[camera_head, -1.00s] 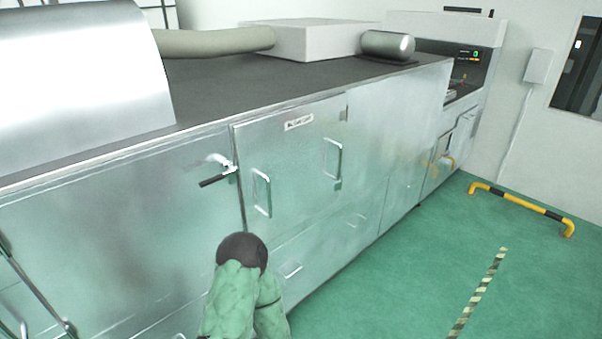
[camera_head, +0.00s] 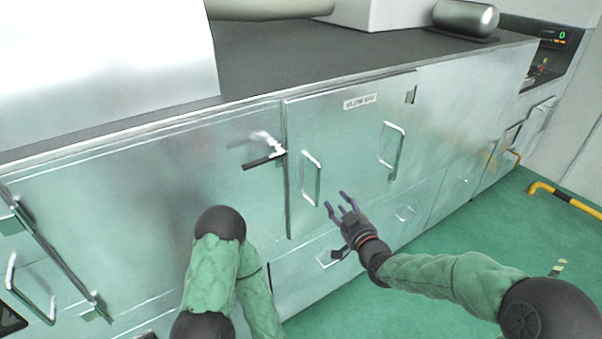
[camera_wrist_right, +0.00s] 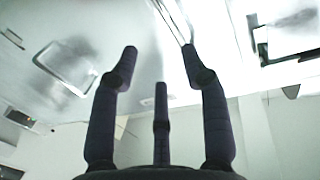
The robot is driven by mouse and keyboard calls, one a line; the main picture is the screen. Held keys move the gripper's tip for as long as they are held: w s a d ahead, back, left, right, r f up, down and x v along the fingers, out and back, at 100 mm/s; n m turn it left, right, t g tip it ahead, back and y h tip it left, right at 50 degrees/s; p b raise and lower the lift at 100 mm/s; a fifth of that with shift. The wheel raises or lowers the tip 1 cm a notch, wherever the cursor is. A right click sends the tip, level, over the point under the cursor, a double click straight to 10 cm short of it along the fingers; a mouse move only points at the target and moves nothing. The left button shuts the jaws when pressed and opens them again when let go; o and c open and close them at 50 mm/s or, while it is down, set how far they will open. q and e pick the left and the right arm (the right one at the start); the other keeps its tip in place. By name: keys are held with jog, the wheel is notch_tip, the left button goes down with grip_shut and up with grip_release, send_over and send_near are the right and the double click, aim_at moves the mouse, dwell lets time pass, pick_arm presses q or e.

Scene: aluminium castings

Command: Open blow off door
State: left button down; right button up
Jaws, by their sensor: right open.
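The blow off door (camera_head: 350,140) is a closed metal panel with a small label (camera_head: 360,101) near its top edge. It has a left bar handle (camera_head: 311,178) and a right bar handle (camera_head: 391,143). A latch with a black lever (camera_head: 264,160) sits at its left edge. My right gripper (camera_head: 337,201) is open and empty, just below and right of the left handle. In the right wrist view its fingers (camera_wrist_right: 160,75) are spread, with a bar handle (camera_wrist_right: 172,18) beyond them and another handle (camera_wrist_right: 65,68) to the left.
The door belongs to a long metal cabinet with a dark top (camera_head: 300,60). Drawers with handles lie below the door. Another handle (camera_head: 30,290) is at the far left. The green floor (camera_head: 440,220) is free at right, with a yellow-black barrier (camera_head: 565,195) farther off.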

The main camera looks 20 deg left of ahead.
jog(key=x, duration=0.4)
jog(key=r+x, duration=0.1)
jog(key=x, duration=0.2)
jog(key=a+r+b+x, duration=0.1)
jog(key=x, duration=0.3)
jog(key=shift+s+a+r, duration=0.1)
jog(key=shift+a+r, duration=0.05)
jog(key=shift+a, duration=0.05)
grip_shut()
